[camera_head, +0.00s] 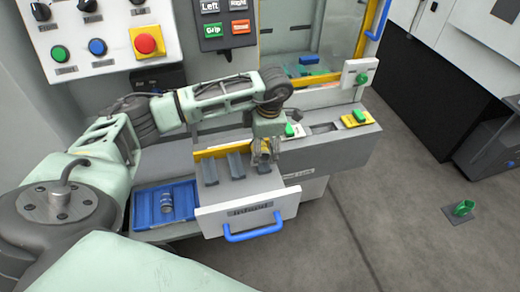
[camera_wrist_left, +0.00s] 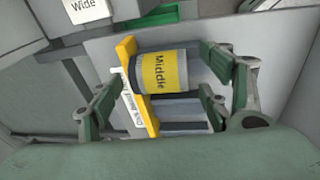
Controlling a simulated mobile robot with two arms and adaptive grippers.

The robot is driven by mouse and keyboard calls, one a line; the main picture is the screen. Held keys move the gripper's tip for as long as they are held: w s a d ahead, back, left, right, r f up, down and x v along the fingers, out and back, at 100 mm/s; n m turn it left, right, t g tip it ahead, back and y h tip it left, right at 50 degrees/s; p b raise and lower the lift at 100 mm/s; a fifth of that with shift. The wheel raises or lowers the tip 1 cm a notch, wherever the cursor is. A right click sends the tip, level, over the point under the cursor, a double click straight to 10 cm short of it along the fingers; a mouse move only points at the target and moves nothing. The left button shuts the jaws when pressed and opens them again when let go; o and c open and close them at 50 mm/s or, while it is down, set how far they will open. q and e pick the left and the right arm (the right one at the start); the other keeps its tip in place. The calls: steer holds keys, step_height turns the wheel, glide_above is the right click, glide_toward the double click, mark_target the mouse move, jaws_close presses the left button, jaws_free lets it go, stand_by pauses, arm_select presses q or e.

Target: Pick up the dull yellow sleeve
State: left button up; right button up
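The dull yellow sleeve (camera_wrist_left: 165,73), a grey cylinder with a wide yellow band marked "Middle", lies on its side in the left wrist view. It sits beside an upright yellow strip (camera_wrist_left: 138,85). My left gripper (camera_head: 265,155) points down over the back right of the open drawer (camera_head: 247,212). In the left wrist view its fingers (camera_wrist_left: 160,98) are spread on either side of the sleeve, and I see no clear grip on it. My right gripper is not in view.
The drawer has grey grooved rests (camera_head: 236,165) and a blue handle (camera_head: 255,232). Green parts (camera_head: 294,130) sit on the ledge behind. A button panel (camera_head: 95,35) stands at upper left.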

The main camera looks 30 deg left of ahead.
arm_select(q)
steer(key=c, duration=1.3)
